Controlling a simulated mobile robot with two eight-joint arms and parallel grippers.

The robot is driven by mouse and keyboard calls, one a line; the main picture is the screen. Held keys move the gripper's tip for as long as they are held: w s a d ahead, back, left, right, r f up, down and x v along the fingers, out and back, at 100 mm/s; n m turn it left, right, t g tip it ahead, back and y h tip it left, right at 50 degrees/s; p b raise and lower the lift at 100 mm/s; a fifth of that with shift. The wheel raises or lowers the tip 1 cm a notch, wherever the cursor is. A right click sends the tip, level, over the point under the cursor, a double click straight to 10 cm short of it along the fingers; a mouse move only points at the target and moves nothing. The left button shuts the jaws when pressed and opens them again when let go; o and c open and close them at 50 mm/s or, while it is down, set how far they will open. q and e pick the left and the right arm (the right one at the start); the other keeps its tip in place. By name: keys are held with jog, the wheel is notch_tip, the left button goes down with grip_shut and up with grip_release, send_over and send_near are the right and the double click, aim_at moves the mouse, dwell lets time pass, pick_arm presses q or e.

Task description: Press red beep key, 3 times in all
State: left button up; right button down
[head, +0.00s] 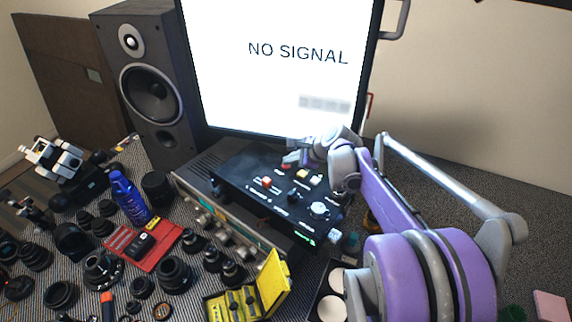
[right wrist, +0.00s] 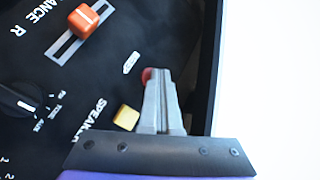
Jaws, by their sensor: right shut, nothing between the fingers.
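The red key (right wrist: 147,74) is on the black control box, partly hidden behind my right gripper's fingertips in the right wrist view. In the head view the red key (head: 286,164) shows only as a small patch beside the gripper. My right gripper (right wrist: 161,74) is shut and empty, its tips at the red key. I cannot tell whether they touch it or press it down. The black control box (head: 240,174) sits on top of a silver unit below the screen. My left gripper is not in view.
An orange slider knob (right wrist: 83,21) and a yellow key (right wrist: 126,117) are close to the fingers. A monitor (head: 270,75) reading "NO SIGNAL" stands behind the box.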

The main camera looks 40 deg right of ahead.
aim_at(290, 166)
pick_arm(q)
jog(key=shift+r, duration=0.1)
pick_arm(e)
jog(key=shift+r, duration=0.1)
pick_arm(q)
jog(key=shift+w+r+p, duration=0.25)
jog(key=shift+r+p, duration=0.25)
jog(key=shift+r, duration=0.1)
pick_arm(e)
jog(key=shift+r, duration=0.75)
jog(key=shift+r+p, duration=0.35)
jog(key=shift+r, duration=0.25)
jog(key=shift+r+p, duration=1.05)
jog(key=shift+r, duration=0.9)
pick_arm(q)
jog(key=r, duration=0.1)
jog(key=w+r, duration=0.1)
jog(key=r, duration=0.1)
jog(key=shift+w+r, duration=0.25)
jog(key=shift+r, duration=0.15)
pick_arm(e)
jog(key=shift+f, duration=0.1)
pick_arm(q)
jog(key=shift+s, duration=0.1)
